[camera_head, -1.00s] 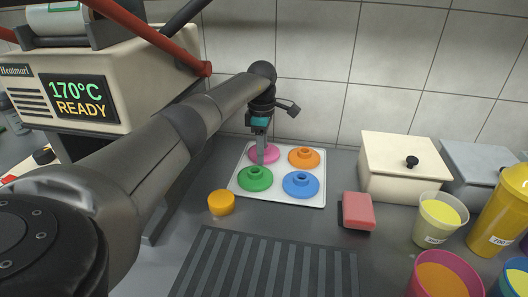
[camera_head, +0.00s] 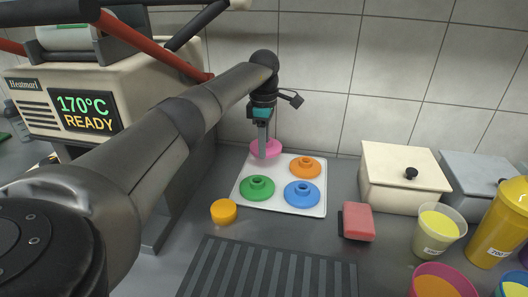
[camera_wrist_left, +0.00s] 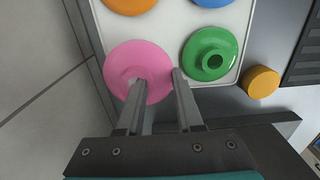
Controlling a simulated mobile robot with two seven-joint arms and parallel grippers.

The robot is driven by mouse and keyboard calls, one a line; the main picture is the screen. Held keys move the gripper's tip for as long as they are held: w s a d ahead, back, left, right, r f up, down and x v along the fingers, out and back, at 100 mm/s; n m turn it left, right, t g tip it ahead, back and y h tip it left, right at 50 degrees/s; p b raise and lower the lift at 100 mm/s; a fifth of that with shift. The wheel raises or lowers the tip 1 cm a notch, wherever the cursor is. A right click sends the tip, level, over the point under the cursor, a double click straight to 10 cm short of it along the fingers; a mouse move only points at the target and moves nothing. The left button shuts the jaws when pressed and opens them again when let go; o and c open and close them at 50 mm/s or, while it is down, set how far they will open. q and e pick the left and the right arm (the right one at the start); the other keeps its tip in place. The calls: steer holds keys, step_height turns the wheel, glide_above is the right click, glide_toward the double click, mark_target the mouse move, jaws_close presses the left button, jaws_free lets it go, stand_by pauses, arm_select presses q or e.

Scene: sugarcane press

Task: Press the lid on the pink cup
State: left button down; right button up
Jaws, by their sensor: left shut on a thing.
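The pink lid (camera_head: 258,149) is in my left gripper (camera_head: 264,155) and appears raised over the back left of the white tray (camera_head: 323,208). In the left wrist view the same pink lid (camera_wrist_left: 125,60) lies at the fingertips of my left gripper (camera_wrist_left: 160,82), which is shut on its knob. The knob is mostly hidden by the fingers. The pink cup (camera_head: 470,279), with orange contents, stands at the lower right, partly cut off by the frame edge. Its rim is open. My right gripper is out of view.
Green (camera_head: 257,189), orange (camera_head: 306,167) and blue (camera_head: 302,194) lids rest on the tray. A yellow-orange disc (camera_head: 223,211), a red sponge-like block (camera_head: 359,222), a cream box (camera_head: 405,178) and a pale cup (camera_head: 438,235) stand around. The ribbed mat (camera_head: 270,270) looks clear.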

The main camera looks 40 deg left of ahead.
arm_select(q)
steer(key=shift+r+p, duration=0.65)
steer(key=shift+r, duration=1.7)
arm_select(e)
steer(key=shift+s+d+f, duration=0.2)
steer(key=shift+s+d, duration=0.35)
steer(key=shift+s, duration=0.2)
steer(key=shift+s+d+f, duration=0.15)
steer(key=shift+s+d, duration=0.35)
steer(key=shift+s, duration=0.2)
